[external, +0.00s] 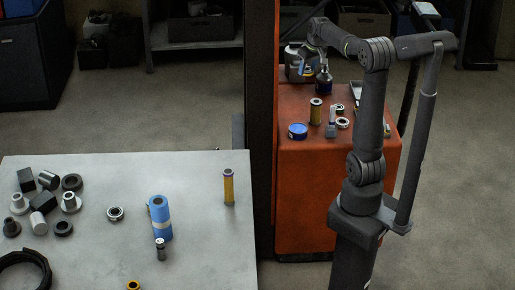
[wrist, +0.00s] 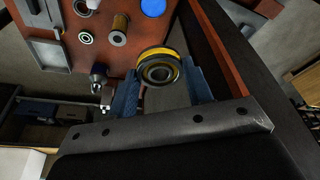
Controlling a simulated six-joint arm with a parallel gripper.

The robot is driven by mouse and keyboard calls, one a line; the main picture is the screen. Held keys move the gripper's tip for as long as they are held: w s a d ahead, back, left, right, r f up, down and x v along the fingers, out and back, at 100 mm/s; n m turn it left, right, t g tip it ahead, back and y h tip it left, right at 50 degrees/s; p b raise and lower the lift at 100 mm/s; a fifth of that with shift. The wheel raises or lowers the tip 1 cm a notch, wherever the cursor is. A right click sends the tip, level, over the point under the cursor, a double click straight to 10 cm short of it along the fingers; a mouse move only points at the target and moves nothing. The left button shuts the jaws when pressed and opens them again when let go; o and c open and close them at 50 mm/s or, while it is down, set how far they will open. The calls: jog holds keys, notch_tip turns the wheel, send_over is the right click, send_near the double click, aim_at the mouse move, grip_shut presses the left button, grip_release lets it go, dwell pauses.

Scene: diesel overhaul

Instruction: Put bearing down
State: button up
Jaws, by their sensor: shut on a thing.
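My gripper (wrist: 160,84) is shut on a bearing (wrist: 160,72), a dark ring with a yellow band, held between the two blue fingers in the wrist view. In the external view my gripper (external: 306,69) is above the far left part of the orange cabinet (external: 300,170), and the bearing in it is too small to make out. In the wrist view the bearing is seen near the cabinet's edge, with the cabinet top at upper left. I cannot tell its exact height above the surface.
A dark post (external: 261,120) stands left of the cabinet. A grey table (external: 100,230) with several parts is at front left.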

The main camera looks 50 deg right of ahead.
jog(key=w+d+f+m+g+h, duration=0.1)
jog(key=w+d+f+m, duration=0.3)
jog(key=d+f, duration=0.8)
jog(key=w+d+f+m+h, duration=0.1)
jog(key=w+d+f+m, duration=0.25)
jog(key=d+f, duration=0.85)
send_over(303, 105)
jog(key=shift+m, duration=0.25)
jog(key=f, duration=0.3)
jog(key=a+f, duration=0.1)
jog(key=f, duration=0.1)
jog(key=shift+s+f, duration=0.1)
jog(key=shift+s, duration=0.25)
jog(key=shift+w+f, duration=0.1)
jog(key=shift+f, duration=1.95)
jog(key=shift+f, duration=0.2)
jog(key=o, duration=1.1)
